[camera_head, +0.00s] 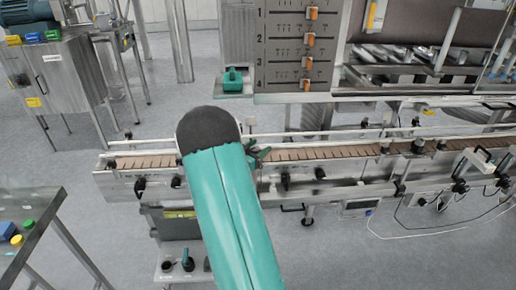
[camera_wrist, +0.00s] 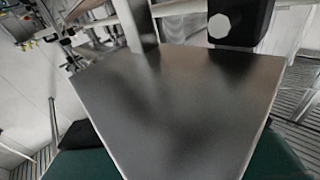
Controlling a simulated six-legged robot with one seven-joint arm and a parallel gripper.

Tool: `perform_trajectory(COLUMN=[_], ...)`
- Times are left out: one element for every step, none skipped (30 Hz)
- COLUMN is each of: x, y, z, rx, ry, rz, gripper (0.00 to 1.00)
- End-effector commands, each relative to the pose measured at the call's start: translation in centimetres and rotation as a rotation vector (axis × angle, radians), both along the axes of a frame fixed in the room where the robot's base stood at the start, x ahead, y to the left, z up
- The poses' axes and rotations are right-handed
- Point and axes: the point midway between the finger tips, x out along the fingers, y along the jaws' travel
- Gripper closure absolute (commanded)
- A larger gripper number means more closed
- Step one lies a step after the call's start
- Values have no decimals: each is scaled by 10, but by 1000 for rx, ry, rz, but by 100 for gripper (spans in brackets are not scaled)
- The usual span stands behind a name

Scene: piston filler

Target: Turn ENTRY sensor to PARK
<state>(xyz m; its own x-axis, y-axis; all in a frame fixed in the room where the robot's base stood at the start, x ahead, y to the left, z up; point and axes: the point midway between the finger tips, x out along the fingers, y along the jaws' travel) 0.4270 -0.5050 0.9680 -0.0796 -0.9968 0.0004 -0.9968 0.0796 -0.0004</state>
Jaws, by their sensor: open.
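The conveyor (camera_head: 300,153) with brown slats crosses the middle of the head view. My teal arm, with its dark rounded joint, covers part of it. I cannot tell which fitting along the conveyor is the ENTRY sensor, and no PARK mark can be read. A small dark green part (camera_head: 259,153) shows just right of my arm's joint, at the conveyor; I cannot tell what it is. In the wrist view, a bare grey metal plate (camera_wrist: 175,105) fills the middle. A black block (camera_wrist: 240,22) with a pale round face stands behind it. My gripper's fingertips cannot be made out.
A grey panel (camera_head: 282,45) with several orange sliders stands above the conveyor, with a green part (camera_head: 232,82) at its lower left. A steel cabinet (camera_head: 60,80) stands at the left. A table (camera_head: 30,225) is at lower left. The floor (camera_head: 110,240) between is clear.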

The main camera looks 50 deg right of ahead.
Motion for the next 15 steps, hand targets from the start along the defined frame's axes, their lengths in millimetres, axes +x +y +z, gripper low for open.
perform_trajectory(x=[0, 0, 1, 1, 2, 3, 3, 3, 4, 5, 5, 6, 7, 7, 7], y=[1, 2, 5, 8, 11, 17, 22, 28, 36, 42, 49, 58, 65, 72, 81], z=[0, 0, 0, 0, 0, 0, 0, 0, 0, 0, 0, 0, 0, 0, 0], rx=[0, 0, 1, 1, 1, 1, 0, 0, 1, 1, 1, 0, 0, 1, 0], ry=[0, 0, 0, 1, 1, 1, 0, 0, 1, 1, 1, 2, 1, 1, 1], rz=[0, 1, 1, 2, 3, 4, 4, 3, 5, 5, 5, 4, 5, 5, 4], gripper=[47, 47, 47, 47, 47, 47, 47, 47, 47, 47, 47, 47, 47, 47, 47])
